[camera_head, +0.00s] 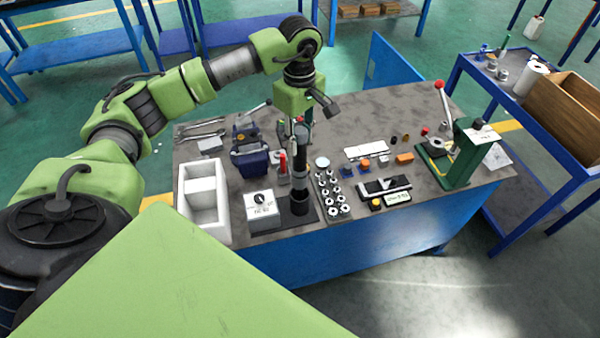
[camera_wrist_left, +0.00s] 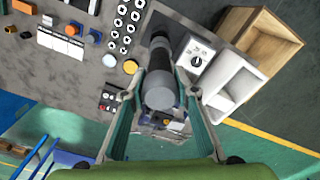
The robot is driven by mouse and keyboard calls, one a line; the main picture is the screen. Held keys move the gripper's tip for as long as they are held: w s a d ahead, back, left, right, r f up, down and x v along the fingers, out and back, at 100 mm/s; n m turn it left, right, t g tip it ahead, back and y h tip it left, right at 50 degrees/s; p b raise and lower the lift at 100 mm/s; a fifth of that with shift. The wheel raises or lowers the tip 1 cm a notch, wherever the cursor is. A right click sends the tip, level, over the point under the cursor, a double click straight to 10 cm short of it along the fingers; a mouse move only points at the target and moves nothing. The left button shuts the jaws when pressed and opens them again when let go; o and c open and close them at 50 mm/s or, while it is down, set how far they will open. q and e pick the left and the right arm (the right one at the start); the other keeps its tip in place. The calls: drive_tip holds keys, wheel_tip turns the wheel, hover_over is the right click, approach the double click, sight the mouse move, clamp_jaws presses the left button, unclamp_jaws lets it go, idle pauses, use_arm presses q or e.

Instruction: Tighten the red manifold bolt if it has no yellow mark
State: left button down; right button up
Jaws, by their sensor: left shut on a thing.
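My left gripper (camera_head: 298,122) points down over the workbench (camera_head: 395,110). It is shut on a dark cylindrical tool (camera_head: 303,150), which stands nearly upright. The tool also shows between the two fingers (camera_wrist_left: 163,82) in the left wrist view, with a grey end (camera_wrist_left: 159,92) toward the camera. Its lower end is at a black holder (camera_head: 299,205); I cannot tell whether it sits inside. A small red upright part (camera_head: 283,163) stands just left of the tool, beside a dark blue vise (camera_head: 249,160). I cannot make out a manifold bolt or a yellow mark. My right gripper is not in view.
A white dial box (camera_head: 262,207) and white tray (camera_head: 202,195) stand left of the holder. A rack of round sockets (camera_head: 331,194) is close on its right. A green lever press (camera_head: 463,155) stands at the right. The bench's back middle is mostly clear.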

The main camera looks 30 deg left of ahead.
sight(300, 130)
use_arm(q)
drive_tip(key=shift+r+p, duration=0.9)
drive_tip(key=shift+r, duration=0.9)
